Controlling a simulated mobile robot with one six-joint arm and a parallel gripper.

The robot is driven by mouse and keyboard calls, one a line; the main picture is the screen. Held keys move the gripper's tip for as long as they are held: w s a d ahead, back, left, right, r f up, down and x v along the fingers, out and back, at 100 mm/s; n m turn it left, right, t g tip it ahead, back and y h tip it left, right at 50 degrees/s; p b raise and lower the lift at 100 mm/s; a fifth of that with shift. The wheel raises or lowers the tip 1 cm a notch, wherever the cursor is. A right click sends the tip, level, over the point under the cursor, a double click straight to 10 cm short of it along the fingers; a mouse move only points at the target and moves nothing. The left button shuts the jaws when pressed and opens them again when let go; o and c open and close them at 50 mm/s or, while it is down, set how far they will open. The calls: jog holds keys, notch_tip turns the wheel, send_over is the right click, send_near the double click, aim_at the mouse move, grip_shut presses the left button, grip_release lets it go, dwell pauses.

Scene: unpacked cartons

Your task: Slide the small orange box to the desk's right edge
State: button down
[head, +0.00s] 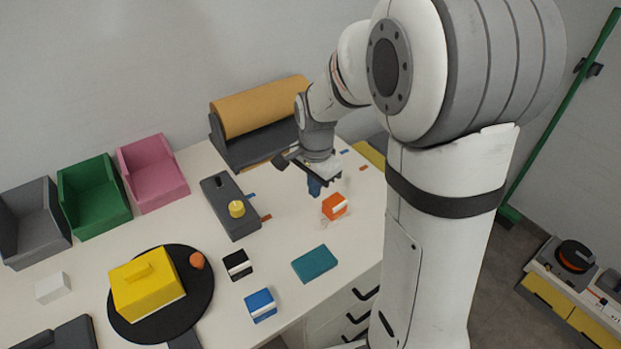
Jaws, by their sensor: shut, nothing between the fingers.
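The small orange box (335,207), with a pale band on it, sits on the white desk (290,222) toward its right side. The desk's right edge runs close by, partly hidden behind my arm. My gripper (315,187) points down just behind and slightly left of the orange box. Its fingers are shut and hold nothing. Whether the fingers touch the box is too small to tell.
A teal block (315,264), a blue box (260,305) and a black box (237,264) lie in front. A grey holder (225,205) stands left. A brown roll (262,106) is behind. A yellow box (147,285) sits on a black disc (198,318).

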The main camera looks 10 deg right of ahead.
aim_at(335, 207)
jog(key=f, duration=0.4)
jog(key=w+f+m, duration=0.1)
jog(key=f, duration=0.4)
jog(key=w+f+m, duration=0.1)
jog(key=f, duration=0.3)
jog(key=shift+w+a+f, duration=0.2)
jog(key=shift+a, duration=0.15)
jog(key=shift+w+d+r+p, duration=0.1)
jog(key=shift+w+d+p, duration=0.15)
jog(key=shift+d, duration=0.4)
jog(key=shift+w+d+r+p, duration=0.15)
jog(key=shift+w+d, duration=0.15)
jog(key=shift+d, duration=0.3)
jog(key=shift+w+d+f, duration=0.1)
jog(key=shift+w+d, duration=0.1)
jog(key=shift+d, duration=0.45)
